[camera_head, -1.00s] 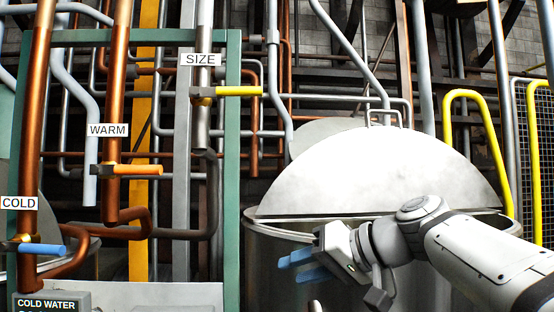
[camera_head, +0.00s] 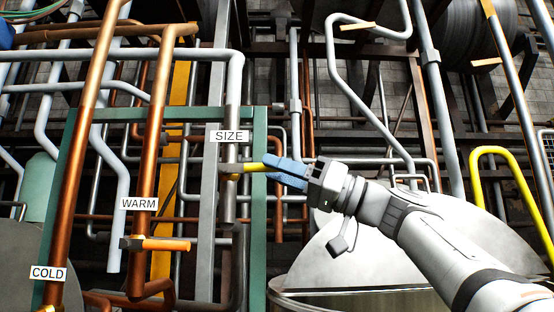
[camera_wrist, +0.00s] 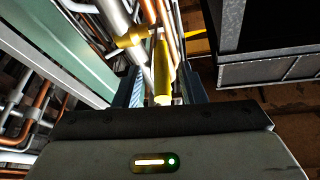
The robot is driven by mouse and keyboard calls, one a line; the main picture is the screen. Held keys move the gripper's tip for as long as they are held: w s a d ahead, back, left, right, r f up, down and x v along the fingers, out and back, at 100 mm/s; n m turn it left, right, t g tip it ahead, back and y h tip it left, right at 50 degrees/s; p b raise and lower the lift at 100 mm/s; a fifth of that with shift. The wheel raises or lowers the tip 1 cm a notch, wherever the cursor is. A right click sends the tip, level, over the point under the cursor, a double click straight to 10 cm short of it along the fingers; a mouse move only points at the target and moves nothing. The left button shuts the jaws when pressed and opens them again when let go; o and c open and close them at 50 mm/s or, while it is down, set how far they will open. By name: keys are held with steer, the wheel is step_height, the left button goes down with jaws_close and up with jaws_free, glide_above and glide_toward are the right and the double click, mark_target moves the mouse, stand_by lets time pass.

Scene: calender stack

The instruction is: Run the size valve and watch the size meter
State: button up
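The size valve has a yellow lever handle (camera_head: 252,168) that points right from the grey vertical pipe under the SIZE label (camera_head: 229,136). My gripper (camera_head: 275,171) has its blue fingers at the outer end of this handle. In the wrist view the yellow handle (camera_wrist: 163,72) runs between the two fingers of my gripper (camera_wrist: 163,84), with what looks like a gap on each side, so the fingers appear open around it. I see no size meter in either view.
The warm valve's orange lever (camera_head: 165,244) is at lower left under the WARM label (camera_head: 139,204). The COLD label (camera_head: 48,273) hangs further left. A large metal vat (camera_head: 330,246) stands below my arm. A yellow rail (camera_head: 490,152) is at right. Pipes crowd the background.

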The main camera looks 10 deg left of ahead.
steer(key=shift+x, duration=0.85)
steer(key=shift+c, duration=0.5)
jaws_close()
